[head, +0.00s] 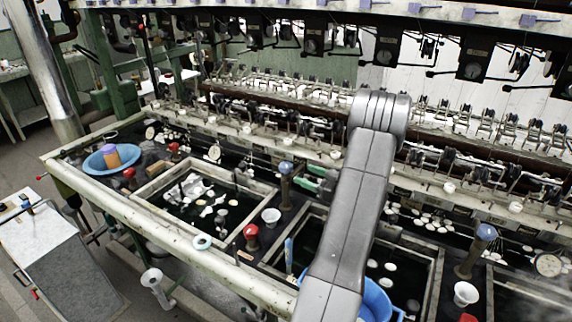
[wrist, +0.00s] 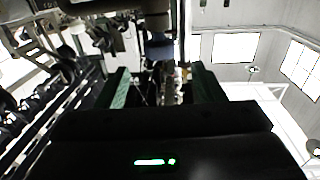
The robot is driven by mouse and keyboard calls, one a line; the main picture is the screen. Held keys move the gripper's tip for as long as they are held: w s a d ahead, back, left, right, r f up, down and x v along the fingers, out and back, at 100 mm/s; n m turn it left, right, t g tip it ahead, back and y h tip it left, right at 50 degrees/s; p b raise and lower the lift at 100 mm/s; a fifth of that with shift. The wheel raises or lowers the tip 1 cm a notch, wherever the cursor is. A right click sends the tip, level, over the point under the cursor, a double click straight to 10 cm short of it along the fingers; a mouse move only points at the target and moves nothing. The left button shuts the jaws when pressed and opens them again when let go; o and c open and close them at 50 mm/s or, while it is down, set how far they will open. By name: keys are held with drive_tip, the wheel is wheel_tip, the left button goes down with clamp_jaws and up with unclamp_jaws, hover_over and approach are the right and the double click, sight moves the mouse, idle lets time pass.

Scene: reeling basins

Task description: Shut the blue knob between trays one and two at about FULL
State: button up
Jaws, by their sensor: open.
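The blue knob (head: 286,168) caps a dark upright post between tray one (head: 262,200), at the left, and tray two (head: 437,272), partly behind my arm. My gripper (head: 310,179) has green fingers and is just to the right of this knob in the head view. The fingers are apart with nothing held between them. In the wrist view the green fingers (wrist: 162,86) frame a gap, and a blue-grey knob (wrist: 159,47) appears beyond it, near the middle. I cannot tell whether a finger touches the knob. The FULL marking is not readable.
Another blue knob (head: 486,232) stands to the right of tray two. A red knob (head: 251,232) and a white cup (head: 271,216) stand near the front of the blue knob. A blue basin (head: 376,302) is partly behind my arm. Reeling machinery (head: 290,118) runs along the back.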

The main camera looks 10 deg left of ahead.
sight(291, 169)
drive_tip(key=p+x, duration=0.2)
drive_tip(key=x, duration=0.7)
drive_tip(key=c, duration=1)
drive_tip(key=shift+o, duration=0.2)
